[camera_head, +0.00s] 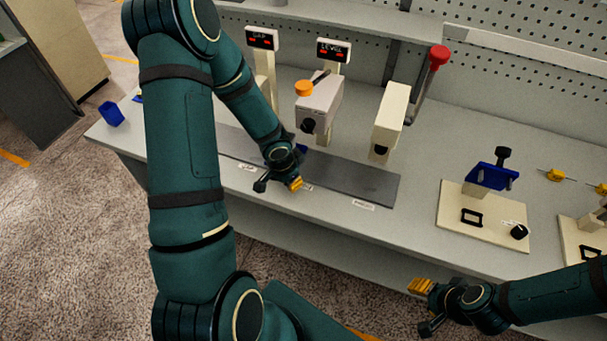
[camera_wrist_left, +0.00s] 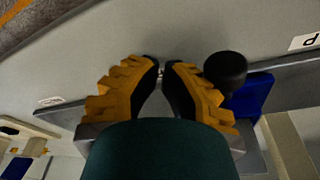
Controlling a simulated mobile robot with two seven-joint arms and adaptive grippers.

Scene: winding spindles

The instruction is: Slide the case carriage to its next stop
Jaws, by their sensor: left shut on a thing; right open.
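My left gripper (camera_head: 295,184) is over the front edge of the dark grey track (camera_head: 355,183) on the bench. It is shut on the case carriage, at a part mostly hidden between the fingers. In the left wrist view the fingertips (camera_wrist_left: 162,72) are close together, with grey carriage body (camera_wrist_left: 248,158) showing beside the fingers. A blue piece (camera_wrist_left: 252,97) and a black round knob (camera_wrist_left: 225,70) show right of them. In the head view only a sliver of blue (camera_head: 302,148) shows behind the gripper. My right gripper (camera_head: 421,286) is open and empty, in front of the bench.
Two display signs (camera_head: 333,50) are at the back. A cream plate (camera_head: 470,225) with a blue clamp stands right. The track's right end is clear.

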